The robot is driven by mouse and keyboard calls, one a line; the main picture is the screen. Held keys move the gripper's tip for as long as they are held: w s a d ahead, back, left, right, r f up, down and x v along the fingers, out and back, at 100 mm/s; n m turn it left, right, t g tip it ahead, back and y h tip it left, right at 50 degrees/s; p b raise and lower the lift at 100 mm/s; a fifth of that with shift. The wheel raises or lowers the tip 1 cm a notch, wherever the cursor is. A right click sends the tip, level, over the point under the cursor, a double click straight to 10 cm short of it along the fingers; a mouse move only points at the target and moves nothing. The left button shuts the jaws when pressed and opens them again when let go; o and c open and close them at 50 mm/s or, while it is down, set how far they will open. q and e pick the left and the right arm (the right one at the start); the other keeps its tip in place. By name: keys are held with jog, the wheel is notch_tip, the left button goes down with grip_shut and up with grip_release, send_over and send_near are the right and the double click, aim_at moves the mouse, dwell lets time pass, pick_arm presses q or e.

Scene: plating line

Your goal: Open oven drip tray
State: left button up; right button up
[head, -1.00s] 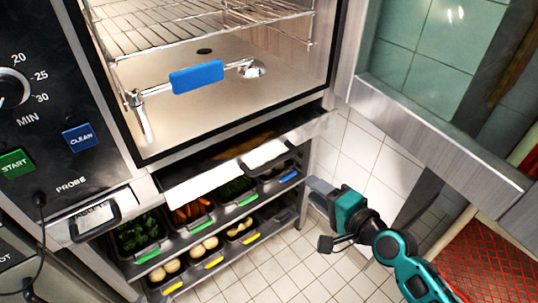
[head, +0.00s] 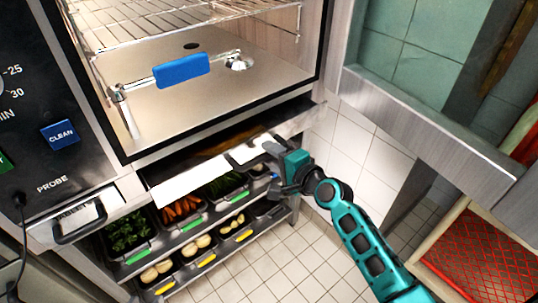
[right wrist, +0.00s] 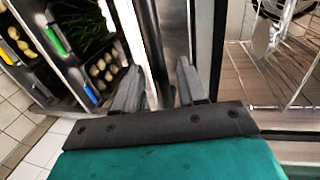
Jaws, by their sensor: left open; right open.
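The drip tray (head: 188,186) is under the oven chamber, with a pale metal front and a gap above it showing a dark, brown-stained inside. A white label (head: 248,150) is on the front's right part. My right gripper (head: 271,170) is at the right end of this front, over its dark handle. In the right wrist view, the open fingers (right wrist: 160,88) stand on either side of a dark bar (right wrist: 152,40), which looks like the handle. I cannot tell whether they touch it. My left gripper is not in view.
The oven chamber (head: 205,90) stands open above, with wire racks and a blue-gripped handle (head: 181,70). The glass door (head: 430,125) hangs open at right. Vegetable bins (head: 180,208) fill shelves below. A red mesh crate (head: 485,258) stands lower right. Tiled floor is partly clear.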

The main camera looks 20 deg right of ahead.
jog(key=shift+x, duration=0.8)
jog(key=shift+c, duration=0.3)
grip_shut()
